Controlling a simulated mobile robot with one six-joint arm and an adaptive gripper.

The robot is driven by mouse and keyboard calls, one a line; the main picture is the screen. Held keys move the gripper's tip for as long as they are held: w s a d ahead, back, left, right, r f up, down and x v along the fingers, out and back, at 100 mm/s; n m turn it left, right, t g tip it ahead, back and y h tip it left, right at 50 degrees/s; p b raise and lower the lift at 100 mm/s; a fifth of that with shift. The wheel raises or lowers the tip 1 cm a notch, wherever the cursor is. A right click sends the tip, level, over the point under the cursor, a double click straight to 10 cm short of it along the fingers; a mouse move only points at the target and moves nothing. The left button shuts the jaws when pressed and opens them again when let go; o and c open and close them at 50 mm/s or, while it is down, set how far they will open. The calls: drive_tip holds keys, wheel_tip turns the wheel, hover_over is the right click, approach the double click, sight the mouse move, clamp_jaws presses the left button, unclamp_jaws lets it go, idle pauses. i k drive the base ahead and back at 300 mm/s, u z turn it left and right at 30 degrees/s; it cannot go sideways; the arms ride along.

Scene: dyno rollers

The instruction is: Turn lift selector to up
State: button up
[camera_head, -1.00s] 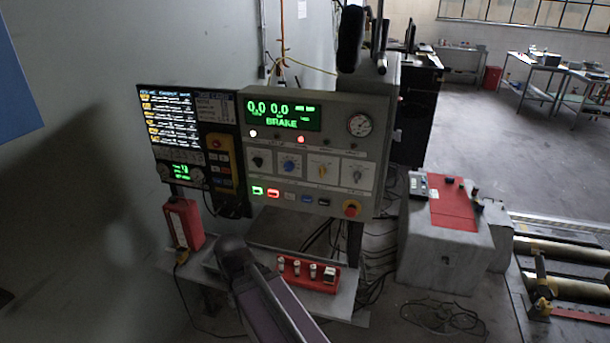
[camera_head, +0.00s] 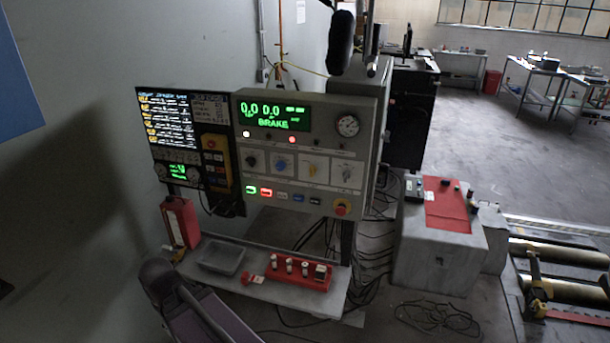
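The grey control panel (camera_head: 360,150) stands in the middle of the head view with a green display (camera_head: 273,115) reading 0.0 0.0 and BRAKE. Below it is a row of rotary selectors on white plates: a black knob (camera_head: 252,162), a blue knob (camera_head: 279,164), a yellow knob (camera_head: 311,169) and a grey knob (camera_head: 347,174). Their labels are too small to read, so I cannot tell which is the lift selector or where it points. Part of my arm shows at the lower left, below the panel and apart from it. My gripper is not in view.
A shelf (camera_head: 270,289) under the panel holds a grey tray (camera_head: 221,257) and a red holder (camera_head: 300,279) with small parts. A red emergency button (camera_head: 341,208) sits low on the panel. A red-topped block (camera_head: 447,207) stands right; cables lie on the floor.

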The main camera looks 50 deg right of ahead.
sight(313, 170)
drive_tip(key=u, duration=0.1)
drive_tip(key=k, duration=1.35)
drive_tip(key=z, duration=1.1)
drive_tip(key=i, duration=1)
drive_tip(key=u, duration=0.05)
